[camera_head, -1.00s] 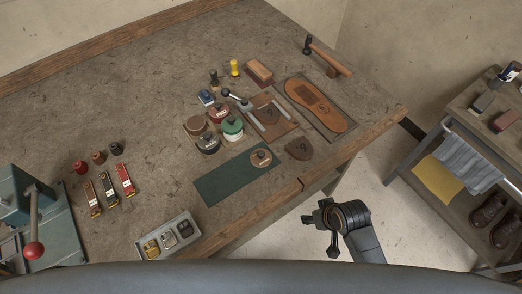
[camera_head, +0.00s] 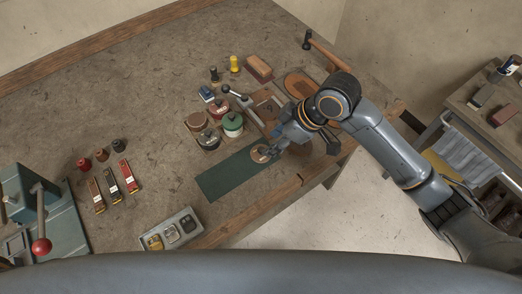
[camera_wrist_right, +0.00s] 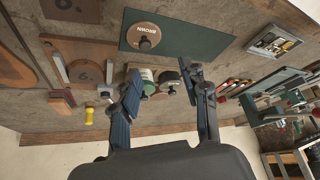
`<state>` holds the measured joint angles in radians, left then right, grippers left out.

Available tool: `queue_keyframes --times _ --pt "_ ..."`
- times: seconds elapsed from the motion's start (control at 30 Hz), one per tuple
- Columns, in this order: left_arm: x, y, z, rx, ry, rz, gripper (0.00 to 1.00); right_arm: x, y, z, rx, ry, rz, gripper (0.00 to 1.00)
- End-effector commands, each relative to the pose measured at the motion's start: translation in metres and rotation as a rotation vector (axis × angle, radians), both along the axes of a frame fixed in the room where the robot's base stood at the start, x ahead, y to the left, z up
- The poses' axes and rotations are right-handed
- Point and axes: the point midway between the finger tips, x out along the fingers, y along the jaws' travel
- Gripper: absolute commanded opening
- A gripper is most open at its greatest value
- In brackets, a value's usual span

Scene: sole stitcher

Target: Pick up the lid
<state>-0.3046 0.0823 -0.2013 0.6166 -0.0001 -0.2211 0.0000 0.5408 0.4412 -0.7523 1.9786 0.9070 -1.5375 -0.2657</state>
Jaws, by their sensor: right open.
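The lid (camera_head: 258,155) is a round tan disc with a dark knob, lying on the green mat (camera_head: 222,181). In the right wrist view the lid (camera_wrist_right: 136,31) reads "BROWN" and lies flat near the top edge, beyond the fingertips. My right gripper (camera_head: 273,150) reaches in from the right and is close beside the lid in the head view. In the right wrist view my right gripper (camera_wrist_right: 160,82) has its two fingers spread with nothing held between them. I cannot tell whether a finger touches the lid. My left gripper is not in view.
Several lidded jars, one a green-topped jar (camera_head: 233,122), stand just behind the mat. A leather sole (camera_head: 299,84) is partly hidden by my right arm. A grey tray (camera_head: 172,230) sits at the front edge. Bare tabletop lies left of the jars.

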Motion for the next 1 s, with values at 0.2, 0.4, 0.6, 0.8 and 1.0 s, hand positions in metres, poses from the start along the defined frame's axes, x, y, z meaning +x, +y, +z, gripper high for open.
queue_keyframes --times 0.2,0.4,0.6,0.8,1.0 --pt "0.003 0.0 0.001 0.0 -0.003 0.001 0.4 0.021 -0.016 0.033 -0.084 0.0 0.133 0.45" --pt "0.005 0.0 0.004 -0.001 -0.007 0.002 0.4 0.025 -0.017 0.034 -0.103 0.013 0.164 0.45" --pt "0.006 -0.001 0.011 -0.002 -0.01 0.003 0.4 0.027 -0.002 0.0 -0.102 0.015 0.164 0.45" --pt "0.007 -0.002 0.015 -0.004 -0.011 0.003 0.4 0.029 0.009 -0.03 -0.101 0.011 0.163 0.45" --pt "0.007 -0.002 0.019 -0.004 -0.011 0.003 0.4 0.03 0.013 -0.042 -0.102 0.01 0.162 0.45"
